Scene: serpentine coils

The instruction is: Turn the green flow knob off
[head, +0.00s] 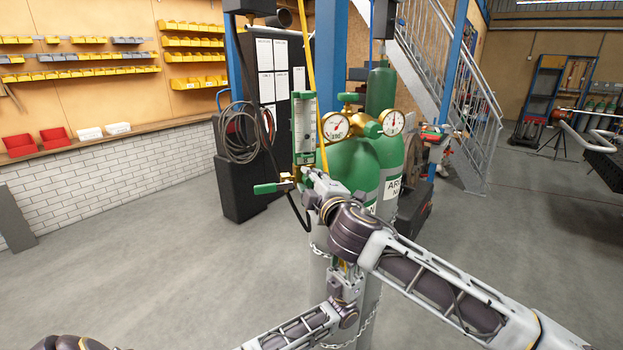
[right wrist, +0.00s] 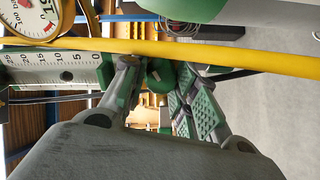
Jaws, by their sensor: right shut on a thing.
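The flowmeter (head: 304,130), a clear tube with a scale and green ends, stands upright left of the brass regulator. The green flow knob (right wrist: 159,80) shows in the right wrist view, by the zero end of the flowmeter scale (right wrist: 60,74). My right gripper (head: 305,180) is at the foot of the flowmeter; in the right wrist view its fingers (right wrist: 160,98) are on both sides of the knob, shut on it. In the head view the gripper mostly hides the knob. My left arm reaches in low at the bottom; its fingers cannot be made out.
Brass regulator (head: 367,127) with two round gauges sits on green gas cylinders (head: 392,160), held by a chain. A yellow hose (right wrist: 190,53) crosses close above the fingers. A black cabinet (head: 270,130) with a coiled cable stands behind. The floor to the left is clear.

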